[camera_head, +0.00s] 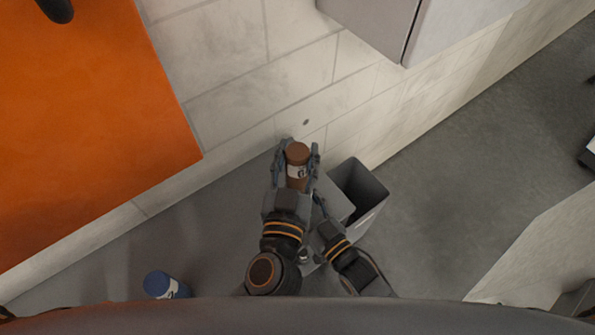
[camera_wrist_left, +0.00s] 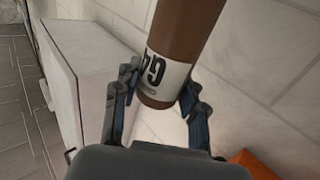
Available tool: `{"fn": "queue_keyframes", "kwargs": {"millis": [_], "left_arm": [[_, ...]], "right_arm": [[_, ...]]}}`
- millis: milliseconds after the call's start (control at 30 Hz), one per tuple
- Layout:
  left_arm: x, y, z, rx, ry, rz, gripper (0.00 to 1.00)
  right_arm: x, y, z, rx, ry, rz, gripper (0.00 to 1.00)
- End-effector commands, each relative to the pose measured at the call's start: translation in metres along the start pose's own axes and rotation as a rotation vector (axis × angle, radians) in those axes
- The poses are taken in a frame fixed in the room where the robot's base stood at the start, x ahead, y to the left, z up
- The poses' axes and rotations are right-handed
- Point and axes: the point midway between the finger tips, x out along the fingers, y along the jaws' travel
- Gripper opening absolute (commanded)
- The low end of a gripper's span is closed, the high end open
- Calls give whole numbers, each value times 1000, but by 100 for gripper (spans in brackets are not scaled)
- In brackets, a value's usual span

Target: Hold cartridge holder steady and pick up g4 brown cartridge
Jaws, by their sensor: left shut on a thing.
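The brown G4 cartridge (camera_head: 297,153) has a white label. My left gripper (camera_head: 297,160) is shut on it, one finger on each side. In the left wrist view the cartridge (camera_wrist_left: 178,45) runs up out of the picture, and its label reads G4. The left gripper's fingers (camera_wrist_left: 158,105) flank its near end. My right gripper (camera_head: 319,207) is just right of the left wrist, beside a grey box-like piece (camera_head: 337,198). The right fingers are small and partly hidden, so their opening and any contact are unclear. I cannot tell whether the grey piece is the cartridge holder.
An open grey bin (camera_head: 372,196) stands right of the grippers, near the tiled wall (camera_head: 235,60). A blue cylinder (camera_head: 160,285) is at lower left. An orange surface (camera_head: 80,130) fills the upper left. A grey cabinet (camera_head: 375,20) juts out above.

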Motion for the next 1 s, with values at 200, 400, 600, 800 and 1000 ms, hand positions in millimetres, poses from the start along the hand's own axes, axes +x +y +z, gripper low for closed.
{"fn": "queue_keyframes", "kwargs": {"millis": [200, 400, 600, 800, 1000], "left_arm": [[0, 1, -55, -3, 9, 3, 0], [0, 1, -78, 0, 5, 2, 0], [0, 1, -83, 2, 1, 2, 0], [0, 1, -82, 2, 1, 2, 0], [0, 1, -82, 3, 2, 1, 0]], "right_arm": [[0, 0, 0, 0, 0, 0, 23], [0, 0, 0, 0, 0, 0, 23], [0, 0, 0, 0, 0, 0, 23], [0, 0, 0, 0, 0, 0, 68], [0, 0, 0, 0, 0, 0, 86]]}}
